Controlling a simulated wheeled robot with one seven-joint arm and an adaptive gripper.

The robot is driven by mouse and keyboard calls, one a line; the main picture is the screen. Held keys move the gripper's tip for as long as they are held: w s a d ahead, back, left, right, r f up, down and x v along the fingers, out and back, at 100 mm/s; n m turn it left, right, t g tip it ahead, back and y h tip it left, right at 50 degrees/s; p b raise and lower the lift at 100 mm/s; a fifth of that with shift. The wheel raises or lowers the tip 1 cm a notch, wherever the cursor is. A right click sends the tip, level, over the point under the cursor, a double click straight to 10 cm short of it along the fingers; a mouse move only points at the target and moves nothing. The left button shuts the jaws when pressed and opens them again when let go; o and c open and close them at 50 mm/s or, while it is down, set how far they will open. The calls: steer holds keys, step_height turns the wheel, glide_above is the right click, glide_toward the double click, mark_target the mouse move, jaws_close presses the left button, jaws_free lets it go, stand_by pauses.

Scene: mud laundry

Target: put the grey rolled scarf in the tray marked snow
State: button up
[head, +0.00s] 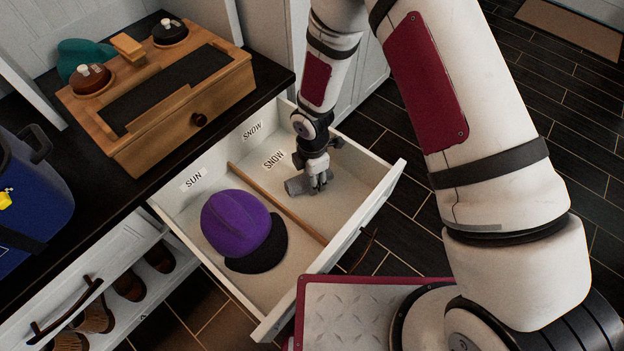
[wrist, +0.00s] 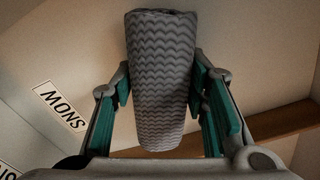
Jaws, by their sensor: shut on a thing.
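The grey rolled scarf (head: 297,186) is in my gripper (head: 318,184), over the right compartment of the open white drawer (head: 345,228). In the wrist view the scarf (wrist: 162,85) has a wavy ribbed pattern and stands lengthwise between the two teal-padded fingers (wrist: 163,112). A SNOW label (head: 273,159) lies beside the scarf in the right compartment, and it also shows in the wrist view (wrist: 60,106). Another SNOW label (head: 252,130) is farther back. I cannot tell whether the scarf touches the drawer floor.
A wooden divider (head: 275,204) separates the left compartment, marked SUN (head: 193,180), where a purple cap (head: 236,224) lies. A wooden box (head: 165,100) stands on the dark counter behind. A blue bin (head: 30,190) is at the left. Shoes (head: 128,286) sit below.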

steer(key=shift+f, duration=0.1)
steer(key=o, duration=1.2)
step_height(320, 180, up, 12)
steer(key=p, duration=0.5)
steer(key=shift+r, duration=0.2)
